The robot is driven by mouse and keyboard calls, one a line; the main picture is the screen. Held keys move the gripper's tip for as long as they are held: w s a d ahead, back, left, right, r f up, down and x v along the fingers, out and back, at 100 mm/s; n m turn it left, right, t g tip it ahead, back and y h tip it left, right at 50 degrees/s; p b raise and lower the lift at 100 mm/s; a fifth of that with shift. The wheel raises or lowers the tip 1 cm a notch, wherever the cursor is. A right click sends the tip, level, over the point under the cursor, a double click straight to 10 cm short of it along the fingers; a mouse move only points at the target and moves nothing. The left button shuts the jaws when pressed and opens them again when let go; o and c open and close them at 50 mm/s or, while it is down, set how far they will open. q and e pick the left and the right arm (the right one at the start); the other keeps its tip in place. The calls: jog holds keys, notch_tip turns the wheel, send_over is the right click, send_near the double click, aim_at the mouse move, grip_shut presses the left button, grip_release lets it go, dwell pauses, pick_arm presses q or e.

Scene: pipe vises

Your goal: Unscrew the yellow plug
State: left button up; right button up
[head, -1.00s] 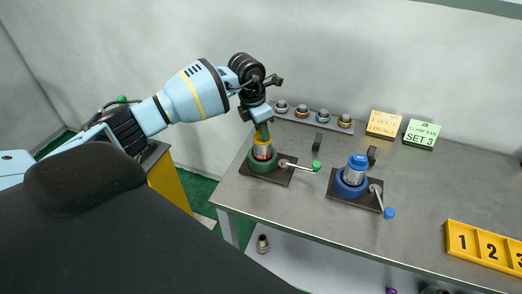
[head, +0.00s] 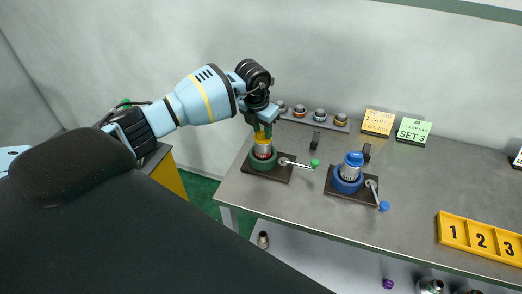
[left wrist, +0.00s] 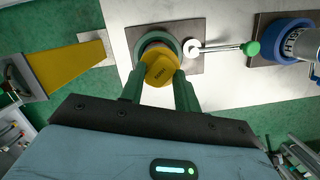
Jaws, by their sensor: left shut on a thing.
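The yellow plug (head: 262,138) sits at the top of a metal pipe with a red-orange band (head: 263,151). The pipe stands upright in the green vise (head: 262,163) on a dark base plate. My left gripper (head: 263,128) comes from above, its green fingers shut on the plug. In the left wrist view the plug (left wrist: 159,68) shows between the two fingers (left wrist: 159,84), covering most of the pipe and part of the vise ring (left wrist: 143,45). I cannot tell whether the plug's thread is still engaged. My right gripper is not in view.
The vise lever (head: 298,164) with a green knob points right. A blue vise (head: 347,185) holding a blue-capped pipe stands to the right. A grey rack (head: 340,125) with several fittings and two signs stand behind. A yellow numbered tray (head: 480,238) lies at the table's right front.

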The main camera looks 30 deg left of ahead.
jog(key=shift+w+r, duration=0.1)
pick_arm(q)
jog(key=shift+r+n, duration=0.15)
jog(key=shift+n, duration=0.35)
jog(key=shift+d+n+y+p, duration=0.1)
jog(key=shift+n+y+p, duration=0.2)
jog(key=shift+n, duration=0.6)
jog(key=shift+f+n, duration=0.2)
jog(key=shift+n, duration=0.9)
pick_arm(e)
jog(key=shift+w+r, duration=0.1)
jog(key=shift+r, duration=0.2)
pick_arm(q)
jog(key=n+y, duration=0.1)
jog(key=n, duration=0.3)
jog(key=shift+d+n+g, duration=0.1)
jog(key=shift+n+g, duration=0.2)
jog(key=shift+n, duration=0.1)
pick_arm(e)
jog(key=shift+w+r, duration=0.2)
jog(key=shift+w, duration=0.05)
pick_arm(q)
jog(key=shift+w, duration=0.1)
